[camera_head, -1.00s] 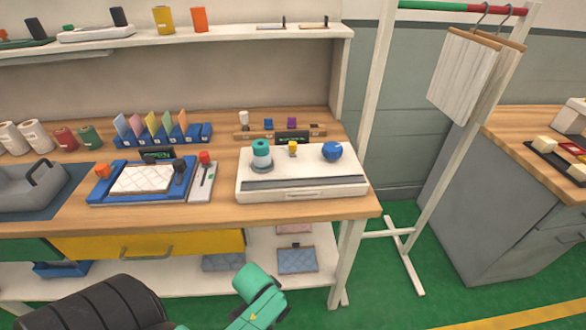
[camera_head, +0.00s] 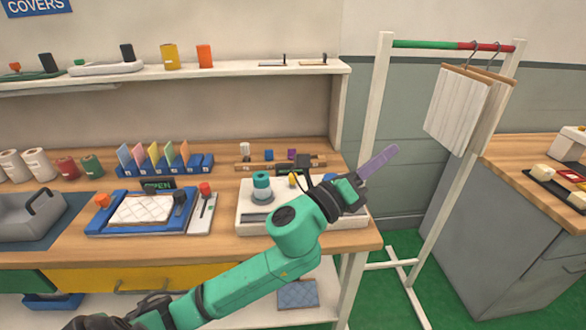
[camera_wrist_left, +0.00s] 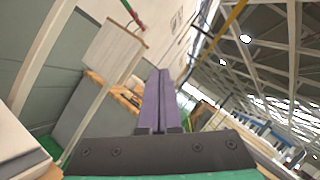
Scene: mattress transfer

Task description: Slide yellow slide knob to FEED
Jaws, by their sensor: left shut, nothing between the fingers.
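The yellow slide knob (camera_head: 292,180) sits on the white machine (camera_head: 248,217) at the right end of the workbench, and my arm partly covers it. A teal knob (camera_head: 261,184) stands to its left on the same machine. The blue knob at the machine's right is mostly hidden behind my wrist. My left gripper (camera_head: 392,152) is shut and empty, raised in the air to the right of the machine, with its purple fingers pointing up and right. The left wrist view shows the two fingers pressed together (camera_wrist_left: 160,100). My right gripper is not in view. No FEED label is readable.
A blue press tray (camera_head: 100,225) with a white quilted pad stands left of the machine. A rail with small coloured knobs (camera_head: 245,166) lies behind it.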

